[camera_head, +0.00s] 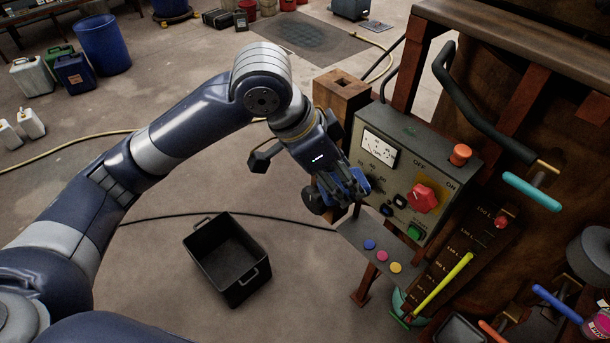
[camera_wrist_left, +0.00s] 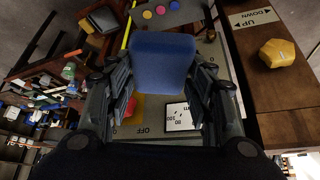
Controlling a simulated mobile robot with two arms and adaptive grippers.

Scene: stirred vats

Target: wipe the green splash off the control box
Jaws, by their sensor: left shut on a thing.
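The control box (camera_head: 435,160) is a grey-green panel with a dial gauge, a red knob, an orange button and a green button. Part of its face shows upside down in the wrist view, with the gauge (camera_wrist_left: 180,117) below the fingers. My left gripper (camera_head: 345,188) is in front of the box's left part. It is shut on a blue sponge-like block (camera_wrist_left: 163,62), held between both fingers. I cannot tell whether the block touches the panel. My right gripper is not in view.
A small shelf with coloured buttons (camera_head: 370,245) juts out below the box. A wooden post (camera_head: 340,92) stands at its left. A black curved handle (camera_head: 470,95) and coloured levers are at right. A black bin (camera_head: 228,262) stands on the open floor.

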